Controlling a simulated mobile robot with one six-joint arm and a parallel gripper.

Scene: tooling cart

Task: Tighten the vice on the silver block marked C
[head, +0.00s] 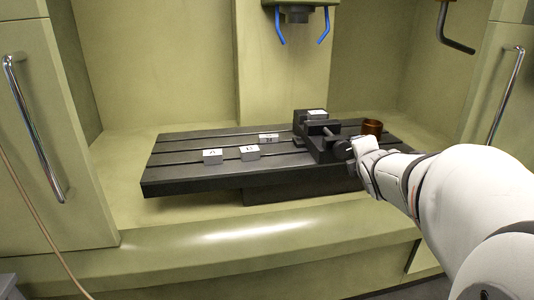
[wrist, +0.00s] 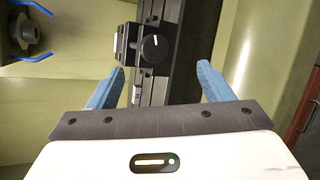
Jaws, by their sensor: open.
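The dark vice (head: 325,153) stands on the slotted table, with a round knob (head: 343,150) on its near side. In the wrist view the knob (wrist: 155,48) shows a white line and lies ahead between my fingers, apart from them. A light-topped piece (head: 317,113) shows at the top of the vice; its marking is unreadable, so I cannot tell whether it is block C. My gripper (head: 362,160) is just right of the knob; in the wrist view its blue fingers (wrist: 161,67) are spread and empty.
Silver blocks A (head: 212,156) and B (head: 250,153) sit on the slotted table (head: 180,177), left of the vice. Another silver block (head: 268,137) lies behind them, its mark unclear. A copper-brown cup (head: 372,128) stands right of the vice. A spindle (head: 297,14) with blue nozzles hangs above.

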